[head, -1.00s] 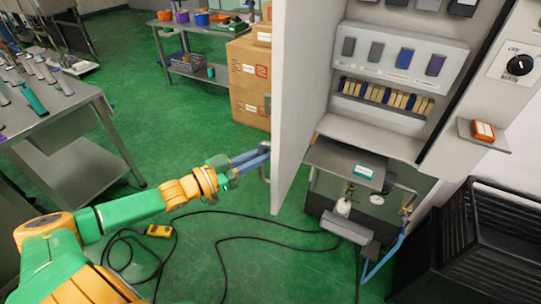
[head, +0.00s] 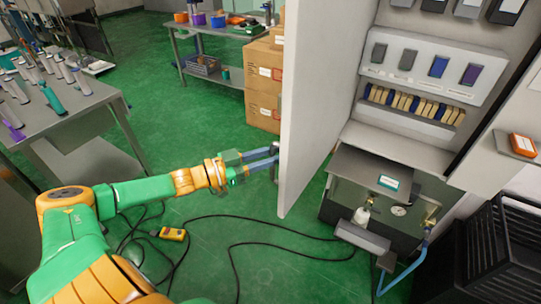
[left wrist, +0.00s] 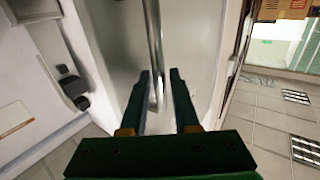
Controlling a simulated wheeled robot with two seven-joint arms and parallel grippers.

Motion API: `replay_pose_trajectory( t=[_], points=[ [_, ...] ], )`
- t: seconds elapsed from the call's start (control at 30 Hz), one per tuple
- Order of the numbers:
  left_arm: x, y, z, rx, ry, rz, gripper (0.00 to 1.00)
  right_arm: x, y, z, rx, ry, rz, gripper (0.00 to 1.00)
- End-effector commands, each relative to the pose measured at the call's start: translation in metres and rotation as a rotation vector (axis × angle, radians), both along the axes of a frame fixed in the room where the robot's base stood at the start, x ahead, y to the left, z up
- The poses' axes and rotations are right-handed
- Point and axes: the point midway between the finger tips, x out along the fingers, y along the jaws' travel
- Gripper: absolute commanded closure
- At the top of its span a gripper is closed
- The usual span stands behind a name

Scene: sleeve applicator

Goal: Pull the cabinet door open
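The cabinet door (head: 315,110) is a tall pale panel standing well open, swung out to the left of the cabinet (head: 400,128). Its metal bar handle (head: 275,165) is on the door's left face near the outer edge. My left gripper (head: 268,157) reaches the handle from the left. In the left wrist view the handle (left wrist: 155,45) passes between the two dark fingers (left wrist: 160,72), which stand apart with a visible gap, so they are around the bar rather than clamped on it. My right gripper is not in view.
A grey table (head: 75,115) with several bottle-like items stands at left. Cardboard boxes (head: 264,85) and a shelf (head: 205,80) are behind. A cable (head: 235,218) and a yellow device (head: 172,234) lie on the green floor. Black crates (head: 500,235) stand at right.

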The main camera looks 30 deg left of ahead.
Motion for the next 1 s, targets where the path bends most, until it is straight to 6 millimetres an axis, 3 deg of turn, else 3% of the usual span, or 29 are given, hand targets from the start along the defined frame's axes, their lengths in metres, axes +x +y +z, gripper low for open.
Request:
replay_pose_trajectory(
  t=[0.33,0.8,1.0],
  points=[
    [-0.005,0.003,-0.002,0.002,0.008,0.0,0.71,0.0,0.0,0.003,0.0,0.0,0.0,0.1],
    [-0.053,0.033,0.001,0.003,0.008,0.0,0.71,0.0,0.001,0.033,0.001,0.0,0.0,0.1],
    [-0.059,0.036,-0.001,0.002,0.003,-0.001,0.71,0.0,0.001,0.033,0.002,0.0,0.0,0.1]
  ],
)
